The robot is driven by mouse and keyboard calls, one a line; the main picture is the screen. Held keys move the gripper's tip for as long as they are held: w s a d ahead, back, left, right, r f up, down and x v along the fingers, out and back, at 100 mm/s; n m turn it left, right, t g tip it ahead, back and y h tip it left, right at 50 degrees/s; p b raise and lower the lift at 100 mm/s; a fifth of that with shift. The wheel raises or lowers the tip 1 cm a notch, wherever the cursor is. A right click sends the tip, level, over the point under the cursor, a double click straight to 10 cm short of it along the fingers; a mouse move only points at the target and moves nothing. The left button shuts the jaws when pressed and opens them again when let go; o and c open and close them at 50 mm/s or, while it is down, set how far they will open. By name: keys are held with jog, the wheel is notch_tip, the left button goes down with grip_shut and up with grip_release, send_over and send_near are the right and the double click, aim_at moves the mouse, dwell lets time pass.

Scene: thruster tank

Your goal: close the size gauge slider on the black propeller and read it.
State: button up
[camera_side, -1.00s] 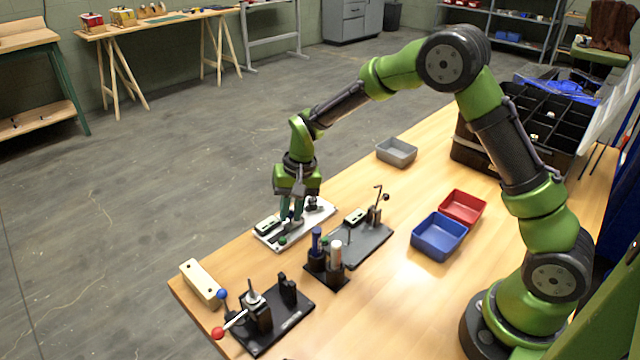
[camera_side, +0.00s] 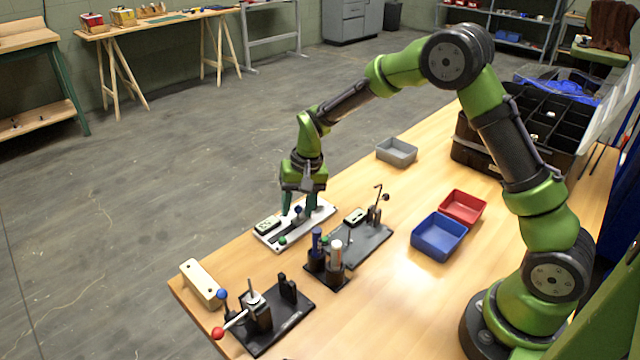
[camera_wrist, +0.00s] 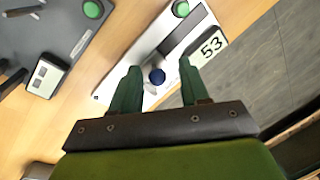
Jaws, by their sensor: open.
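The size gauge is a white plate (camera_side: 322,212) near the table's far-left edge; it also shows in the wrist view (camera_wrist: 142,48). Its display (camera_wrist: 208,47) appears to read 53. A dark slot runs along the plate, with a blue knob (camera_wrist: 157,76) on the slider and a green button (camera_wrist: 181,8) at one end. My gripper (camera_wrist: 159,90) is open above the plate, its green fingers on either side of the blue knob with gaps visible. I cannot clearly make out the black propeller, nor whether the slider touches it.
A grey fixture (camera_side: 362,246) with its own display (camera_side: 355,216) and upright post stands right of the gauge. A holder with pens (camera_side: 327,268) and a black lever fixture (camera_side: 280,318) are nearer. Blue (camera_side: 440,238) and red (camera_side: 463,207) bins lie right.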

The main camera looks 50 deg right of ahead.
notch_tip(320, 180, up, 17)
jog(key=s+d, duration=0.2)
jog(key=shift+d+f, duration=0.2)
jog(key=shift+d, duration=0.2)
jog(key=shift+w, duration=0.1)
jog(key=s+r+n+t, duration=0.1)
jog(key=s+r+t, duration=0.1)
jog(key=s, duration=0.9)
jog(key=s+a+r+n+t, duration=0.1)
jog(key=s+t, duration=0.3)
jog(key=s, duration=0.7)
jog(key=shift+s+a+r+n, duration=0.2)
jog(key=shift+s+r+n, duration=0.2)
jog(key=shift+r, duration=0.1)
dwell(1.0)
